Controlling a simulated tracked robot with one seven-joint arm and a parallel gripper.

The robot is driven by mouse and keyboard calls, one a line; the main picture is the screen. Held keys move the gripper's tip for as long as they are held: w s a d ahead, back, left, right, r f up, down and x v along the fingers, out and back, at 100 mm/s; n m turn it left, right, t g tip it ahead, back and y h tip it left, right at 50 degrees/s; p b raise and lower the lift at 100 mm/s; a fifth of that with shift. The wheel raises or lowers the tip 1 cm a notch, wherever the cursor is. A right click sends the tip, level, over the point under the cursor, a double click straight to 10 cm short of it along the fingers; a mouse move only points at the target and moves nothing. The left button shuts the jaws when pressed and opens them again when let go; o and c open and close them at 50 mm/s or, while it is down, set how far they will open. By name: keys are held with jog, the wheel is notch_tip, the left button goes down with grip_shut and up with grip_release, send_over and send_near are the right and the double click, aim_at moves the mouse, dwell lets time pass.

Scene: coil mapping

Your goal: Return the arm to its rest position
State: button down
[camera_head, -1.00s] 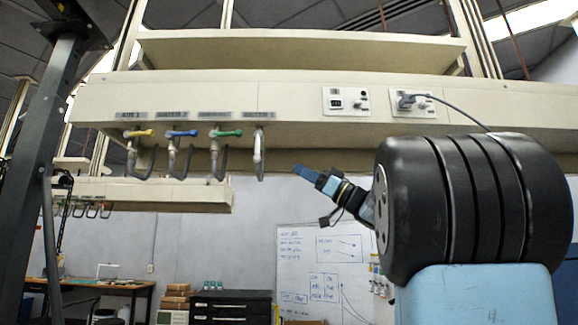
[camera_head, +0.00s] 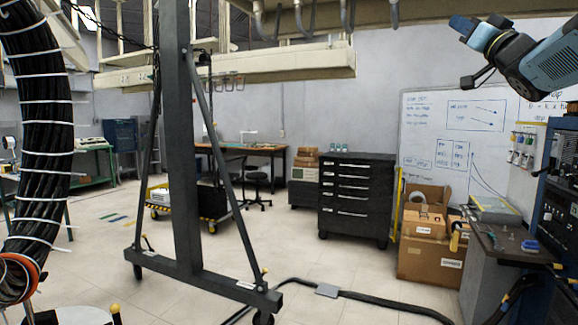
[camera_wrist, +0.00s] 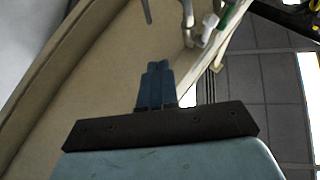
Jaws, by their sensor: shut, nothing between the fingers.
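My gripper (camera_head: 463,25) is at the upper right of the head view, its blue fingers pointing left, in front of the grey wall and above the whiteboard. My light blue arm (camera_head: 556,58) runs from it to the right edge. In the wrist view the two blue fingers (camera_wrist: 155,84) lie side by side, shut and empty. The beige shelf underside (camera_wrist: 90,85) is beyond them, with part of a valve pipe (camera_wrist: 207,27) above right of the fingertips.
A dark gantry frame (camera_head: 178,150) on casters stands left of centre. A black drawer cabinet (camera_head: 356,200), cardboard boxes (camera_head: 425,262) and a workbench (camera_head: 488,253) stand behind and right. A black floor cable (camera_head: 385,301) crosses the front. Open floor lies around the frame.

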jog(key=s+a+f+m+g+h, duration=0.25)
jog(key=f+g+h, duration=0.25)
jog(key=f, duration=0.7)
jog(key=s+a+f+m+g+h, duration=0.25)
jog(key=f+m+g+h, duration=0.2)
jog(key=f, duration=0.75)
jog(key=s+a+f+n+g+y, duration=0.1)
jog(key=s+a+f+g, duration=0.3)
jog(key=s+f, duration=0.4)
jog(key=s+a+f+n+g+y, duration=0.1)
jog(key=s+a+f+n+g, duration=0.3)
jog(key=s+f, duration=0.5)
notch_tip(320, 180, down, 5)
jog(key=shift+s+a+r+g, duration=0.2)
jog(key=shift+a+g, duration=0.35)
jog(key=shift+a, duration=0.45)
jog(key=shift+d+y, duration=0.1)
jog(key=shift+y, duration=0.15)
